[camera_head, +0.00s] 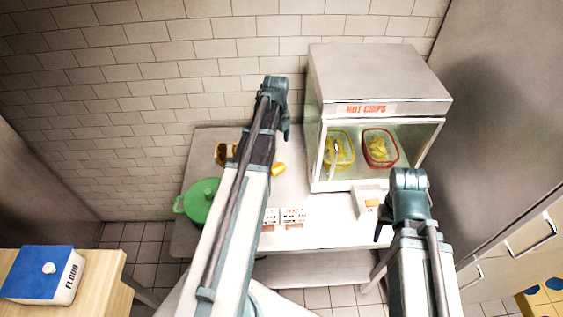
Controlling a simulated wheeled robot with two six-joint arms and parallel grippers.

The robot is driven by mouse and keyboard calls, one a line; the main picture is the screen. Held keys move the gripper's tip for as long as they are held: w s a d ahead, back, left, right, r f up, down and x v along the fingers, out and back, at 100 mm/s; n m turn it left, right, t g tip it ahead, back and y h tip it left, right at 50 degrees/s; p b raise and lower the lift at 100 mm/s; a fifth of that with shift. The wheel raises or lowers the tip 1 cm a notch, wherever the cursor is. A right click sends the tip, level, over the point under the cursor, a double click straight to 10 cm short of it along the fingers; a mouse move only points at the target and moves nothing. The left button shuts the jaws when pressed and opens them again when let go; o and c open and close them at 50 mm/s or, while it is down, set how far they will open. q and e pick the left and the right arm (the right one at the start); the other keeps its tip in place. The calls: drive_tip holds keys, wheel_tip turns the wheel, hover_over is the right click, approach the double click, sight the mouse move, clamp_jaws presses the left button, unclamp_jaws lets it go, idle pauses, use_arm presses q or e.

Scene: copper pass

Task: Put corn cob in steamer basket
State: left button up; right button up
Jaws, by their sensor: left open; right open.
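A small yellow piece that looks like the corn cob (278,170) lies on the metal table, just right of my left forearm. A brown and golden round thing (221,153) shows to the left of that forearm, partly hidden by it. It may be the steamer basket, but I cannot tell for sure. My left gripper (286,132) is open at the back of the table, beyond the yellow piece and apart from it. My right gripper (380,233) is open and empty near the table's front right, below the warmer.
A hot chips warmer (378,72) with a yellow basket (346,143) and a red basket (378,160) stands at the right. A green lidded pot (201,198) sits at the table's left. Small cards (293,215) stand in front. A flour box (42,274) is on a wooden counter.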

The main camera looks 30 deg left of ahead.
use_arm(q)
drive_tip(key=b, duration=0.9)
approach(277, 166)
drive_tip(key=shift+s+d+f, duration=0.1)
drive_tip(key=shift+f, duration=2.45)
drive_tip(key=f+b, duration=0.5)
drive_tip(key=shift+w+f, duration=0.15)
drive_tip(key=shift+w, duration=0.05)
drive_tip(key=shift+c, duration=0.4)
drive_tip(key=c, duration=1.4)
drive_tip(key=shift+o, duration=0.2)
